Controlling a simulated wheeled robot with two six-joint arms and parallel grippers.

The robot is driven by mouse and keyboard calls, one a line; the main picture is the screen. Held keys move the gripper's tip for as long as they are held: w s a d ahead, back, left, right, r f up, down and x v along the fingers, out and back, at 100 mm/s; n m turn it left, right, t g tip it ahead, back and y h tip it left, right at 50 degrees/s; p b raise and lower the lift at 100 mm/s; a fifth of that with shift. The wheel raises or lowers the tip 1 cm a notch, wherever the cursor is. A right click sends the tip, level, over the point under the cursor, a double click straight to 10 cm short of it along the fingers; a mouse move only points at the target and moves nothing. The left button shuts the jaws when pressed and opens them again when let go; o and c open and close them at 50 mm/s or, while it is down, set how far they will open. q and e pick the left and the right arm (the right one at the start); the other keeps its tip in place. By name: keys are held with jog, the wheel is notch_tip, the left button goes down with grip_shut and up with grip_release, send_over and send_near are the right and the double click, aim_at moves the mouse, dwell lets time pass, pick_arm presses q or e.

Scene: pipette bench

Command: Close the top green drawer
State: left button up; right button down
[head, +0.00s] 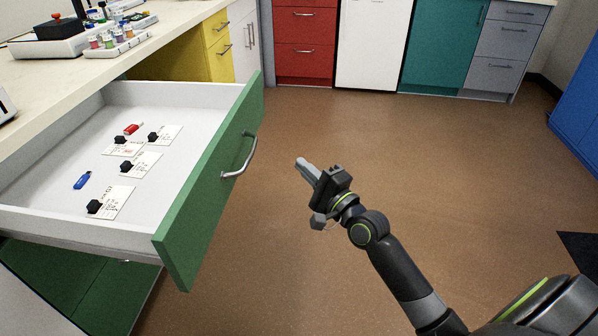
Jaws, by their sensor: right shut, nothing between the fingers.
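The top green drawer (207,196) is pulled far out from under the bench at the left of the head view. Its front carries a curved silver handle (241,157). Inside the drawer lie several white cards with black clips, a blue stick (82,180) and a small red item (132,129). My right gripper (300,164) is shut and empty, over the floor to the right of the handle, apart from it. My left gripper does not show.
The bench top (150,40) above the drawer holds a rack of small vials and a black-and-red device. Red (305,42), teal (443,45) and grey cabinets stand at the back. A blue cabinet (580,100) is at the right. The brown floor between is clear.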

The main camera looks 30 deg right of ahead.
jog(key=w+a+r, duration=0.2)
jog(key=w+a, duration=0.3)
jog(key=w, duration=0.3)
jog(key=shift+w, duration=0.35)
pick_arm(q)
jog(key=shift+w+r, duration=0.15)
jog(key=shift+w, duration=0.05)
pick_arm(e)
jog(key=shift+r, duration=0.1)
